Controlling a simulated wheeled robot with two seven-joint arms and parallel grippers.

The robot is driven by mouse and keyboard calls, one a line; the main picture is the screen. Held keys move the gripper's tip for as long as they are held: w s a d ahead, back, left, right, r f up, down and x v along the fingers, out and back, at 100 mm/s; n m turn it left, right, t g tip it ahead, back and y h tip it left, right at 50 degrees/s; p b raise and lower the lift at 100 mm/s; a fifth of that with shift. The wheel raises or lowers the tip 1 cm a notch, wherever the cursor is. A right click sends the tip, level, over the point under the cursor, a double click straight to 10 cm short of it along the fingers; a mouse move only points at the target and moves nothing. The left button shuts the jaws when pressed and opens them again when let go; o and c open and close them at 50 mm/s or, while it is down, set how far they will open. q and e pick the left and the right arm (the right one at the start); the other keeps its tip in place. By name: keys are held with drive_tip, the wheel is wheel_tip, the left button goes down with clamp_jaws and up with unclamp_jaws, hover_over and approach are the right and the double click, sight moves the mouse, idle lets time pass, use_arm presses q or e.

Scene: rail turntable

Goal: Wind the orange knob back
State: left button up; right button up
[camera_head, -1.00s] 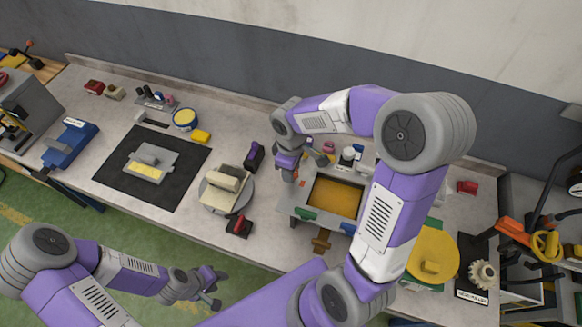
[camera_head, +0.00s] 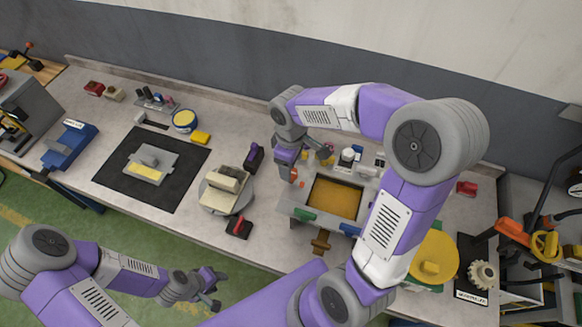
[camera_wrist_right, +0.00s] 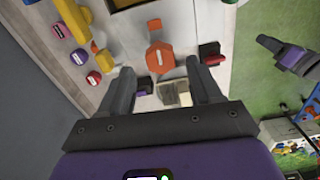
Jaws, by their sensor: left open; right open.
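The orange knob (camera_wrist_right: 160,57) shows in the right wrist view as a faceted orange piece with a pale label and a short orange stem above it. In the head view only a small orange part (camera_head: 294,174) shows by my right gripper (camera_head: 287,167). In the right wrist view my right gripper (camera_wrist_right: 160,69) is open, its two fingers spread to either side of the knob, nothing visibly held. I cannot tell whether they touch it. My left gripper (camera_head: 210,286) is open and empty, low at the bench's front side.
A grey frame with an orange-brown panel (camera_head: 335,198) stands right of my right gripper. Left are a turntable (camera_head: 210,205) with pale blocks and a black mat (camera_head: 118,182). A red-topped block (camera_head: 239,228) sits near the front edge. A yellow disc (camera_head: 433,257) is at right.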

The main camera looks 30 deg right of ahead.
wheel_tip(320, 180, up, 4)
drive_tip(key=shift+r, duration=0.1)
idle(0.6)
